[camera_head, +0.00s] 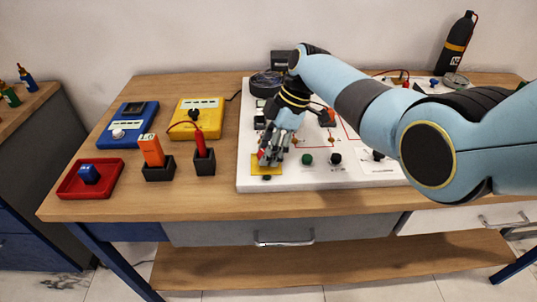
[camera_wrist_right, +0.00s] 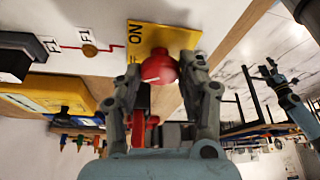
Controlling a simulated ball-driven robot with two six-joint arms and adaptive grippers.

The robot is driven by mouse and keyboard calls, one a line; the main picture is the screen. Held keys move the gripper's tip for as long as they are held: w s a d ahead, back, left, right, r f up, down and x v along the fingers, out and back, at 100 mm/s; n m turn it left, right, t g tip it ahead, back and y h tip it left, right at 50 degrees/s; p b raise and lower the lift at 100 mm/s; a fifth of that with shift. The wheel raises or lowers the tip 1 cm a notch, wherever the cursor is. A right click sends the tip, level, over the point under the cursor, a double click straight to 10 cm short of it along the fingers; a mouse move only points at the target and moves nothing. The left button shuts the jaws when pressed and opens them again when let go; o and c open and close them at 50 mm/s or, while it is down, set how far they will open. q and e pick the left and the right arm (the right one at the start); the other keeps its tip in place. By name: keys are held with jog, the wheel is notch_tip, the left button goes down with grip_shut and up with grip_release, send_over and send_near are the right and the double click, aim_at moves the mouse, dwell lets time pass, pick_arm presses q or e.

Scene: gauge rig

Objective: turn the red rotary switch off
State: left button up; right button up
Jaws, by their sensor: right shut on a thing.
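The red rotary switch has a round red knob (camera_wrist_right: 160,70) on a yellow plate (camera_wrist_right: 150,37) marked "ON" in the right wrist view. In the head view the yellow plate (camera_head: 258,171) is at the front left corner of the white board. My right gripper (camera_head: 270,157) reaches down over it and hides most of the knob. In the right wrist view my right gripper (camera_wrist_right: 163,78) is shut on the red knob, a finger on each side. My left gripper (camera_wrist_right: 270,72) appears small at the right of that view; its opening is unclear.
The white board (camera_head: 310,180) carries a green knob (camera_head: 307,159) and a black knob (camera_head: 335,158) close by. Left of it stand a yellow meter (camera_head: 190,131), a blue meter (camera_head: 115,135), black holders and a red tray (camera_head: 70,186). The table's front strip is clear.

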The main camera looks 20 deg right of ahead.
jog(key=shift+w+n+g+b, duration=0.1)
jog(key=shift+n+g+b, duration=0.2)
jog(key=shift+n+b, duration=0.45)
jog(key=shift+n, duration=0.25)
jog(key=o, duration=1.1)
jog(key=shift+o, duration=0.2)
jog(key=shift+r, duration=0.15)
jog(key=v, duration=1.1)
jog(key=shift+r, duration=0.35)
jog(key=shift+w+d, duration=0.1)
